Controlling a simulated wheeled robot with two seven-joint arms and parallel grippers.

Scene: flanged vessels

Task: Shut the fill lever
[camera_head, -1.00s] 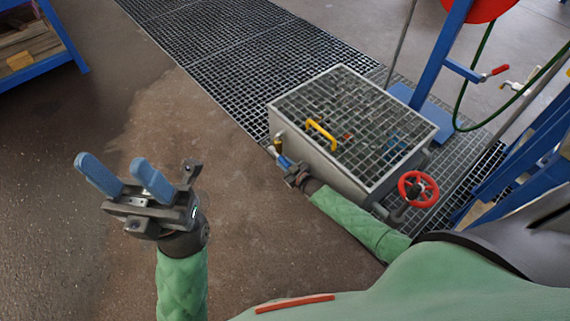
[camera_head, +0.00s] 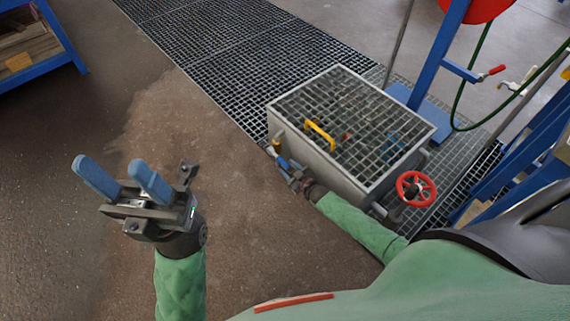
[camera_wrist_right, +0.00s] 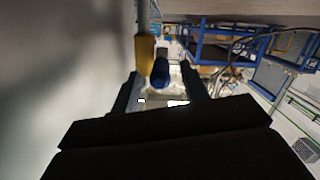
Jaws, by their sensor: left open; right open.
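A grey tank (camera_head: 318,157) with a grated top stands right of centre in the head view. On its near left side is a small yellow fitting (camera_head: 276,146). The yellow fitting (camera_wrist_right: 146,54) also shows in the right wrist view, with a blue rounded piece (camera_wrist_right: 161,73) beside it. This may be the fill lever's grip; I cannot tell for sure. My right gripper (camera_head: 284,164) is open beside the tank's left wall, its fingers on either side of the blue piece. Contact cannot be told. My left gripper (camera_head: 124,180) is open and empty over bare floor.
A red handwheel (camera_head: 416,189) stands at the tank's right. A yellow handle (camera_head: 320,134) shows at the grated top. A red-handled tap (camera_head: 495,70) and green hose (camera_head: 462,112) are behind. Floor grating (camera_head: 240,50) runs behind. The brown floor at left is clear.

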